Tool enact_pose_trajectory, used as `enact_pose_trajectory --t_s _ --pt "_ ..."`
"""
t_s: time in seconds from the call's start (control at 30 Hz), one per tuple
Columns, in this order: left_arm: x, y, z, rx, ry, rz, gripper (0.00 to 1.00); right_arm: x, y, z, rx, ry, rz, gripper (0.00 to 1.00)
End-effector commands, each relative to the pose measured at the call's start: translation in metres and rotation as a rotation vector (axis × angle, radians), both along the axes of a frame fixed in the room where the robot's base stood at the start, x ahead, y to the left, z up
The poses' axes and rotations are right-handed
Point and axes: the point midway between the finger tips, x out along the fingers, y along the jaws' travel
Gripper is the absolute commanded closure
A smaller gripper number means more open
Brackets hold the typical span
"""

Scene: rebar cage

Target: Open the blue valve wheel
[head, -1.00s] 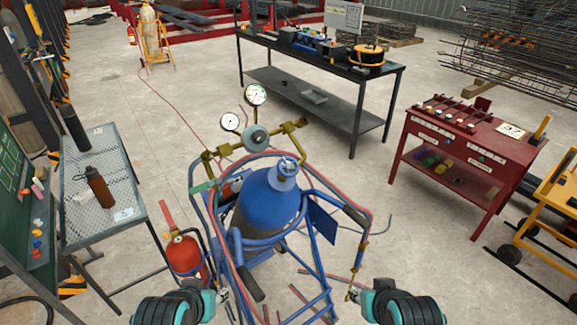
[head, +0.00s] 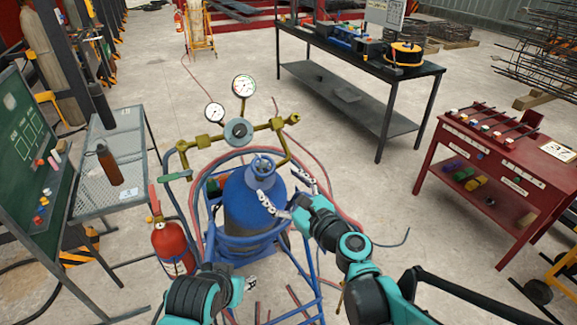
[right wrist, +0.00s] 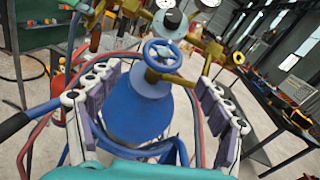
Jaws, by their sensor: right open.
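The blue valve wheel (head: 263,164) sits on top of the blue gas cylinder (head: 250,212), which stands upright in a blue cart. My right gripper (head: 288,192) is open and empty, its fingers spread just right of and below the wheel. In the right wrist view the wheel (right wrist: 162,55) shows centred between and beyond the open fingers (right wrist: 160,82), apart from them. My left gripper (head: 248,284) is low in the head view, in front of the cart and away from the wheel. Its fingertips are too small to tell open from shut.
A brass manifold with two gauges (head: 244,86) rises just behind the wheel. Red and blue hoses loop around the cart. A fire extinguisher (head: 172,245) stands to the left. A mesh table (head: 128,172), a black workbench (head: 350,100) and a red cabinet (head: 490,175) surround the open floor.

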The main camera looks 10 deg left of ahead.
Motion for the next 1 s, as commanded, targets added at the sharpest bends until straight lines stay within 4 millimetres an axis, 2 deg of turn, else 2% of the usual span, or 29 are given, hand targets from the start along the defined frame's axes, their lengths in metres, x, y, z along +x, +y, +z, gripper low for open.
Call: enact_pose_trajectory --t_s 0.13,0.6,0.97,1.0 --pt "0.0 0.0 -0.002 0.0 0.0 0.0 0.6 0.009 0.009 -0.001 0.121 0.073 -0.008 0.22" --pt "0.0 0.0 -0.02 0.0 0.0 0.0 0.6 0.057 0.055 -0.001 0.125 0.075 -0.009 0.22" --pt "0.0 0.0 -0.021 0.0 0.0 0.0 0.6 0.063 0.061 0.001 0.124 0.074 -0.009 0.22" --pt "0.0 0.0 -0.021 0.0 0.0 0.0 0.6 0.063 0.061 0.001 0.124 0.074 -0.009 0.25"
